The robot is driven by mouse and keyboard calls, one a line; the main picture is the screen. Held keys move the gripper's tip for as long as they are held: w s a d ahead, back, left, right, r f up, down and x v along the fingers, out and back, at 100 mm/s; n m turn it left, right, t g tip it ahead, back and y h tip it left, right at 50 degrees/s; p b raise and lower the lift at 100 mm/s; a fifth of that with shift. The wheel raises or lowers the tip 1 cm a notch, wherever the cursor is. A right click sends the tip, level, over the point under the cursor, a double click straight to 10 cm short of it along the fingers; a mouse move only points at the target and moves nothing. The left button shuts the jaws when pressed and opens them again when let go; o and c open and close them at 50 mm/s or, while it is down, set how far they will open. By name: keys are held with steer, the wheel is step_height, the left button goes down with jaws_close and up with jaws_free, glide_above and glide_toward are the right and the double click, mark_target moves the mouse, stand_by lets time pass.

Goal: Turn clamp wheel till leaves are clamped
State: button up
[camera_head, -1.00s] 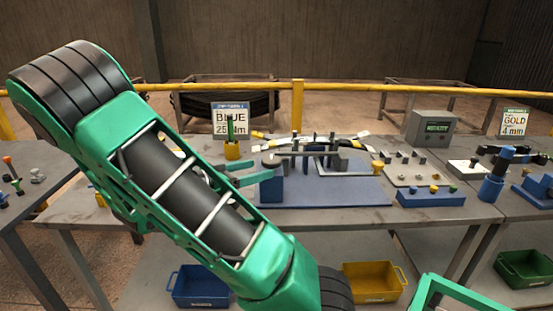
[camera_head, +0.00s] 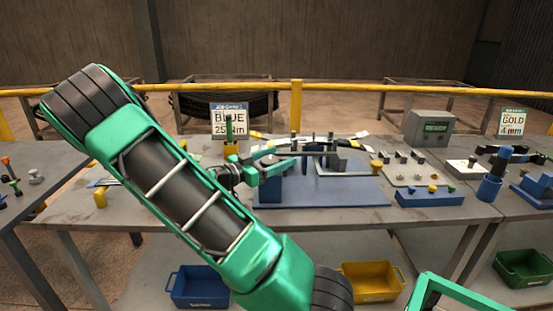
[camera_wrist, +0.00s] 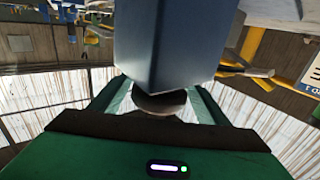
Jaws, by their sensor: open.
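The blue clamp block (camera_head: 270,191) stands on the left of a blue base plate (camera_head: 340,193) on the middle bench. Dark, slightly curved leaves (camera_head: 318,147) lie across the fixture to its right. My gripper (camera_head: 281,156) is at the top of the block, coming from the left, with its fingers apart. In the wrist view the block (camera_wrist: 170,45) fills the middle. A dark round part, apparently the clamp wheel (camera_wrist: 162,102), sits under it between my open fingers. Whether the fingers touch the wheel cannot be told. In the head view my gripper hides the wheel.
A grey display box (camera_head: 430,127) and a blue block with knobs (camera_head: 430,197) are to the right. Blue (camera_head: 200,288) and yellow (camera_head: 372,283) bins sit below the bench.

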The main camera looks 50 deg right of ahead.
steer(key=shift+s+d, duration=0.1)
steer(key=shift+d, duration=0.45)
steer(key=c, duration=1)
steer(key=shift+c, duration=0.2)
steer(key=shift+m+g, duration=0.3)
steer(key=shift+g, duration=0.2)
steer(key=m+g, duration=0.1)
steer(key=m+g+y, duration=0.1)
steer(key=g, duration=0.1)
steer(key=s+m+g+y, duration=0.1)
steer(key=shift+a+g, duration=0.25)
steer(key=shift+g, duration=0.05)
steer(key=shift+s+a+m+g+y, duration=0.2)
steer(key=shift+m+g+y, duration=0.55)
steer(key=shift+g+y, duration=0.1)
steer(key=shift+s+a+m+g+y, duration=0.15)
steer(key=shift+m+g+y, duration=0.65)
steer(key=shift+s+a+m+g+y, duration=0.2)
steer(key=shift+m+g+y, duration=0.55)
steer(key=shift+g+y, duration=0.1)
